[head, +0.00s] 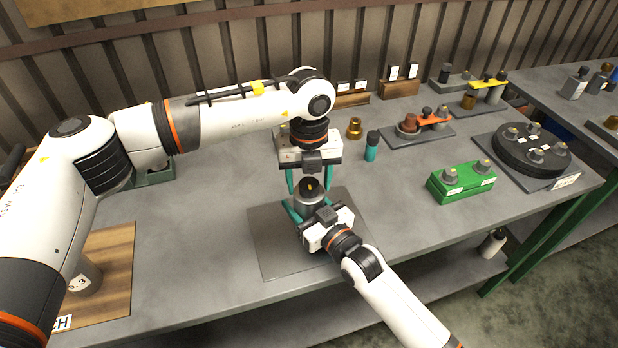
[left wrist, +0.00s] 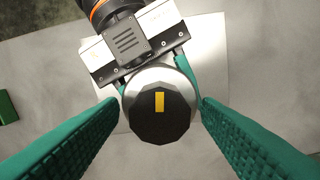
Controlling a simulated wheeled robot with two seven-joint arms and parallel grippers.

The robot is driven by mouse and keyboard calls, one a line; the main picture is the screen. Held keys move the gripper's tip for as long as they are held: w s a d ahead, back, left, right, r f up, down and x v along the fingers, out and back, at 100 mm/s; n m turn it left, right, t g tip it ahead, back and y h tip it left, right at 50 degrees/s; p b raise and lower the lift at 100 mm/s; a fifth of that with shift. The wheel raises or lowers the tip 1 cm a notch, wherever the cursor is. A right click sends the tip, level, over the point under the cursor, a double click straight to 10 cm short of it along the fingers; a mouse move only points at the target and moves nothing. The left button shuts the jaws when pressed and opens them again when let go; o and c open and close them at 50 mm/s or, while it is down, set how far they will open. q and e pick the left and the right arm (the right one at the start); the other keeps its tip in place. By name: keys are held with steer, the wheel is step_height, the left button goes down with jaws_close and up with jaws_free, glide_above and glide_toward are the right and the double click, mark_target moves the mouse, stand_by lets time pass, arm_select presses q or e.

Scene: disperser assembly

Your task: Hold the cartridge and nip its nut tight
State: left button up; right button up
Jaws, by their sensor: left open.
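The cartridge (head: 309,201) stands upright above the grey mat, a grey cylinder. Its dark faceted nut (left wrist: 160,118) carries a yellow mark on top and shows end-on in the left wrist view. My right gripper (head: 310,209) reaches in from the front right, its teal fingers on both sides of the cartridge body, shut on it. My left gripper (head: 306,182) points straight down over the nut. Its teal fingers stand open on either side of the nut, with gaps visible in the left wrist view. The cartridge's lower end is hidden by my right gripper.
The grey mat (head: 268,252) lies under the cartridge. A teal bottle (head: 371,152) and a brass piece (head: 354,128) stand behind to the right. A green block (head: 462,184) and a round dark fixture (head: 531,150) are further right.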

arm_select(q)
steer(key=c, duration=1)
steer(key=shift+m, duration=0.4)
steer(key=m, duration=0.5)
steer(key=shift+m, duration=0.3)
steer(key=m, duration=0.6)
arm_select(e)
steer(key=shift+f, duration=0.1)
arm_select(q)
steer(key=shift+m, duration=0.4)
steer(key=o, duration=1)
